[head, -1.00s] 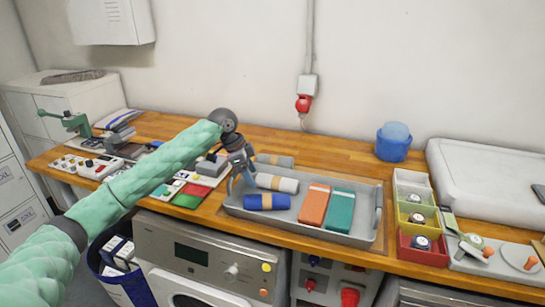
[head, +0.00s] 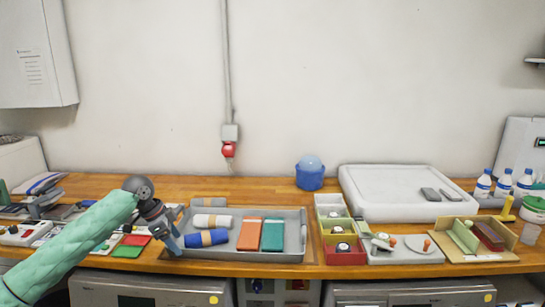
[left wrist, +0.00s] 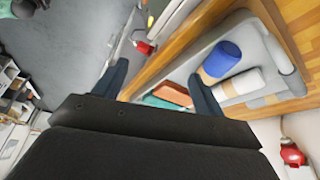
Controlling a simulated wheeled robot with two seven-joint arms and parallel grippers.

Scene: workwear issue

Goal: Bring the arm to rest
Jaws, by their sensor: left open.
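My left arm comes in from the left in the head view, in a pale green padded sleeve. Its gripper (head: 176,244) points down at the left end of a grey tray (head: 290,257). The gripper is open and empty, and its two fingers (left wrist: 150,85) stand apart in the left wrist view. The tray holds a blue roll (head: 201,239), a white roll (head: 211,221), a grey roll (head: 209,202), an orange pack (head: 249,235) and a teal pack (head: 272,236). My right gripper is not in view.
Red, yellow and green bins (head: 344,250) stand right of the tray. A blue tub (head: 310,175) and a large white slab (head: 385,200) stand behind. Bottles (head: 503,182) are at the far right. Coloured pads (head: 128,251) lie left of the gripper. Machines stand under the wooden counter.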

